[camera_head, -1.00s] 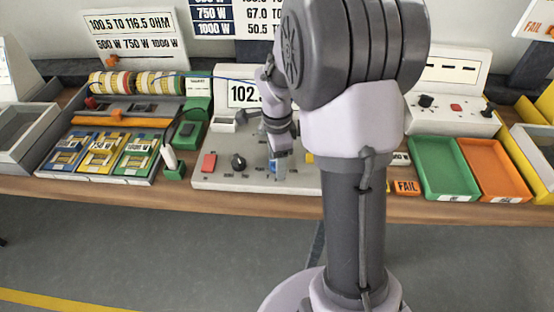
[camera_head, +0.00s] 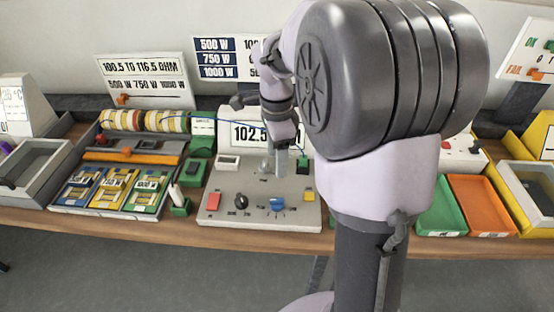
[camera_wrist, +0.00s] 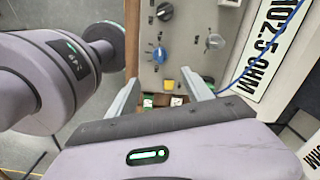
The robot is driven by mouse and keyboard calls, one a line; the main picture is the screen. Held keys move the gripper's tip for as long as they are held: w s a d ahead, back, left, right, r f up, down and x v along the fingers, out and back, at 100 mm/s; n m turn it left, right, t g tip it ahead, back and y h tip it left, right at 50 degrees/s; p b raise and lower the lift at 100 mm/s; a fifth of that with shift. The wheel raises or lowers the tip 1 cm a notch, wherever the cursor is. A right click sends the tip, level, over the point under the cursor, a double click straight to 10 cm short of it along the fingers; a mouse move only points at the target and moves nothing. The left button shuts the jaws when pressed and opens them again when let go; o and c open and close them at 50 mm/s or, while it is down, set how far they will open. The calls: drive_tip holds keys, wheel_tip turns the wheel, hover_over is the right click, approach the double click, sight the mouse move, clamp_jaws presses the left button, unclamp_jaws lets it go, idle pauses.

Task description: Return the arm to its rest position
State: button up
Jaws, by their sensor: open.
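My gripper (camera_wrist: 158,103) is open in the wrist view, with its two fingers apart and nothing between them. In the head view my gripper (camera_head: 281,165) hangs above the grey control panel (camera_head: 225,218), near its back part, apart from the knobs as far as I can tell. The panel bears a red button (camera_head: 214,200), a black knob (camera_head: 241,202), a blue knob (camera_head: 277,204) and a yellow button (camera_head: 309,195). The panel also shows in the wrist view (camera_wrist: 188,82). My arm's large joint hides the bench right of the panel.
A display reading 102.5 (camera_head: 228,137) stands behind the panel. Left are a rack of coloured packs (camera_head: 113,211) and a grey bin (camera_head: 38,170). Right are a green tray (camera_head: 440,232), an orange tray (camera_head: 487,233) and a yellow bin (camera_head: 541,190). The floor before the bench is clear.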

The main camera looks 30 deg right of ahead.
drive_tip(key=s+a+r+n+t+y, duration=0.1)
drive_tip(key=s+a+r+n+t, duration=0.1)
drive_tip(key=s+a+n, duration=0.6)
drive_tip(key=s+a+r+n+t+y+b, duration=0.1)
drive_tip(key=s+a+r+n+t, duration=0.2)
drive_tip(key=s+a+n, duration=0.5)
drive_tip(key=shift+s+a+r+n+t, duration=0.2)
drive_tip(key=shift+s+r+n+t, duration=0.15)
drive_tip(key=shift+s, duration=0.55)
